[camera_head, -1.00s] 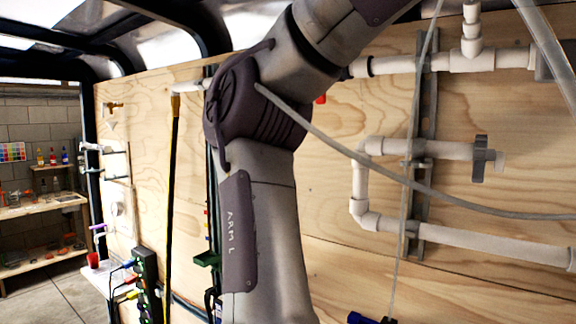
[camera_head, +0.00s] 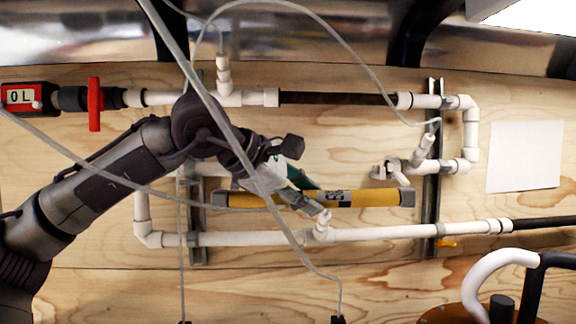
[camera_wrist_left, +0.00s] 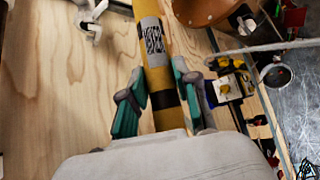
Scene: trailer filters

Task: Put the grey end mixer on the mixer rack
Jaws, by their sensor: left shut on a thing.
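The grey end mixer (camera_head: 370,198) is a yellow tube with dark grey end caps and a printed label. It lies level in front of the plywood wall in the head view. My left gripper (camera_head: 298,190), with green fingers, is shut on it left of the label. The left wrist view shows the yellow tube (camera_wrist_left: 152,42) running between the two fingers (camera_wrist_left: 164,100). The hand hides part of the tube in both views. I cannot pick out the mixer rack for sure. My right gripper is not in view.
White pipes (camera_head: 400,231) on grey metal rails (camera_head: 431,190) run above and below the tube. A white fitting (camera_head: 391,172) sits just above its right end. Loose clear hoses (camera_head: 345,42) hang across the front. A red-handled valve (camera_head: 95,104) is at left.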

